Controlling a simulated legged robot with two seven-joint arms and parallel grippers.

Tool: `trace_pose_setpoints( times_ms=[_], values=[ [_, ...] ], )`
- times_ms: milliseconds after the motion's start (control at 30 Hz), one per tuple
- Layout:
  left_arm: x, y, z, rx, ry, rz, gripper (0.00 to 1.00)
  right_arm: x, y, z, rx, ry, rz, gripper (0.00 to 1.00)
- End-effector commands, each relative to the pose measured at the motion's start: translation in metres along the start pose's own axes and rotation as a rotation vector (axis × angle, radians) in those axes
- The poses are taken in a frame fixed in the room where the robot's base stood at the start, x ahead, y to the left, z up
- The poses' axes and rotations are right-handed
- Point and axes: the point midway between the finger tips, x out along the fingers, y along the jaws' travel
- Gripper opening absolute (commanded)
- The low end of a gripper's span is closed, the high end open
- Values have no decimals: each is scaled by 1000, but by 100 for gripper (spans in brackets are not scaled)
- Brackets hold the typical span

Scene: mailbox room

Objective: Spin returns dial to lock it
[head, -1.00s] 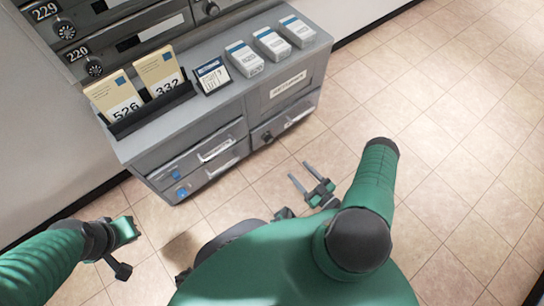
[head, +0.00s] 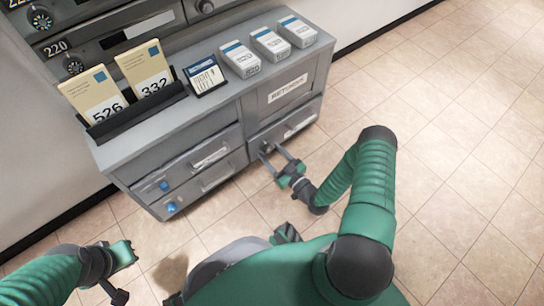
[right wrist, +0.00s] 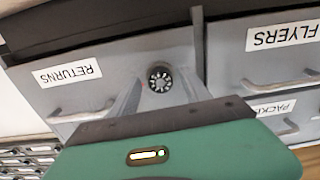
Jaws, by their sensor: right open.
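The returns dial (head: 266,147) is a small dark round knob on the front of the lower right drawer of the grey cabinet. It shows clearly in the right wrist view (right wrist: 160,78), with pale marks around its face, beside the RETURNS label (right wrist: 67,73). My right gripper (head: 273,153) is open and empty, its two fingers pointing at the drawer front. In the right wrist view the fingers (right wrist: 158,90) lie either side of the dial; contact cannot be told. The drawer looks shut. My left gripper (head: 123,257) hangs at the lower left, away from the cabinet.
The cabinet top (head: 215,98) holds a black rack (head: 138,117) with cards 526 and 332, a small card holder (head: 205,75) and several white boxes. Mailboxes with dials (head: 73,65) stand behind. The FLYERS drawer (right wrist: 260,70) adjoins the returns drawer. Tiled floor at right is clear.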

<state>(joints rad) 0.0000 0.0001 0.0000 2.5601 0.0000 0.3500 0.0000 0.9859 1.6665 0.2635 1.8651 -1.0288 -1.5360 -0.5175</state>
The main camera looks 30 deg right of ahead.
Motion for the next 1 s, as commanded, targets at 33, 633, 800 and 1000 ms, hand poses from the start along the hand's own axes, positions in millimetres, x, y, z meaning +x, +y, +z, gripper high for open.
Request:
trace_pose_setpoints(
  times_ms=[33, 633, 800, 1000],
  values=[
    [0, 0, 0, 0, 0, 0, 0, 0, 0, 0, 0, 0, 0, 56],
    [-1, 0, 0, 0, 0, 0, 0, 0, 0, 0, 0, 0, 1, 0],
    [-1, 0, 0, 0, 0, 0, 0, 0, 1, 0, 4, 0, 1, 0],
    [-4, 0, -1, 0, 0, 0, 0, 0, 1, -1, 48, 0, 1, 0]
  ],
)
